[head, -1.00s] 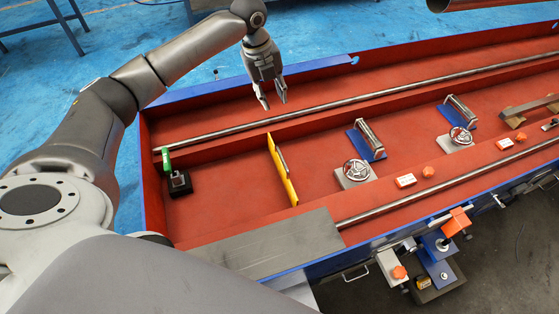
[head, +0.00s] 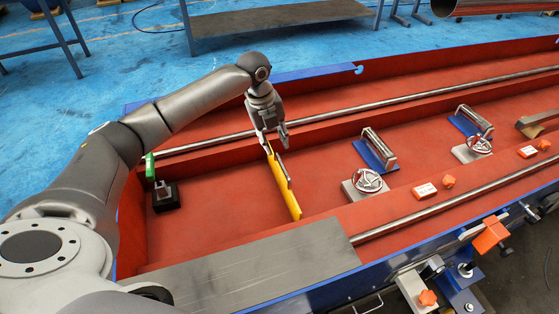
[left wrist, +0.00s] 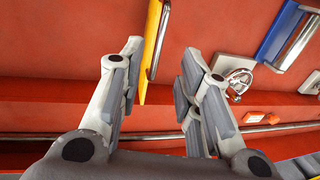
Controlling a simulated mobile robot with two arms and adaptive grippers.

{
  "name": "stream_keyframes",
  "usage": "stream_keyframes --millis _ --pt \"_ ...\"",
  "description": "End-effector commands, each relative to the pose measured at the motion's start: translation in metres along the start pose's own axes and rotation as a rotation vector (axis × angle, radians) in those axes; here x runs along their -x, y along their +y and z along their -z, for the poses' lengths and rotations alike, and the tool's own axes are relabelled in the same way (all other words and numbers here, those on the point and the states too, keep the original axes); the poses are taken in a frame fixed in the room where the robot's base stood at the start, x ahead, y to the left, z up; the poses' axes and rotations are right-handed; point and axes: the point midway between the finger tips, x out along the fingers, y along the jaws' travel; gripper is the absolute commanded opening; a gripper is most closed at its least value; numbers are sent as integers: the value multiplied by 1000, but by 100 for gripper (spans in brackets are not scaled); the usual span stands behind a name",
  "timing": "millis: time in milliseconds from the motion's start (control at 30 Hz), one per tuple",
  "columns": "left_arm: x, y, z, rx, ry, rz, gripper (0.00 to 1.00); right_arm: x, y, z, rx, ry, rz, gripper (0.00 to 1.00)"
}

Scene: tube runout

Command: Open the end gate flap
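The end gate flap looks to be the yellow upright plate (head: 283,188) standing across the red trough, with a thin metal handle on its right face. My left gripper (head: 274,147) is at the far upper end of this plate. In the left wrist view my left gripper (left wrist: 160,62) is open, and the yellow plate (left wrist: 152,42) with its handle shows between the fingertips in the picture. Nothing is clasped, and I cannot tell whether a finger touches the plate. My right gripper is not in view.
A black block with a green-topped post (head: 165,195) stands left of the plate. A grey metal cover (head: 255,265) lies at the near side. Handwheels (head: 368,182) and blue roller brackets (head: 375,150) are to the right. A long steel bar (head: 330,106) runs along the trough.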

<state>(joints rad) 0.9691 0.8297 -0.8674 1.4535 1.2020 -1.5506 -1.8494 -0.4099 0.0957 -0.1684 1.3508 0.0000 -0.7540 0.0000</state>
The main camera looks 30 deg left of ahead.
Motion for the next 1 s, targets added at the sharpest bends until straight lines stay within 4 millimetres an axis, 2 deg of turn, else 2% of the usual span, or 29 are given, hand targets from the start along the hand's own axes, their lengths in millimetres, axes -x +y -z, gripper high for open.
stream_keyframes --millis 33,200,400,567,833,1000 --pt "-13 1 1 0 3 -4 32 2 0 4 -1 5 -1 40" --pt "-46 1 1 0 3 -3 32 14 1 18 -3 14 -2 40" --pt "-72 1 0 0 1 -1 32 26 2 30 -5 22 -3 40" --pt "-80 1 0 0 0 -1 32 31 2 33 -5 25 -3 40" --pt "-80 1 0 0 0 -1 31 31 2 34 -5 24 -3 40" --pt "-80 1 0 0 0 -1 9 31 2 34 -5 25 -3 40"
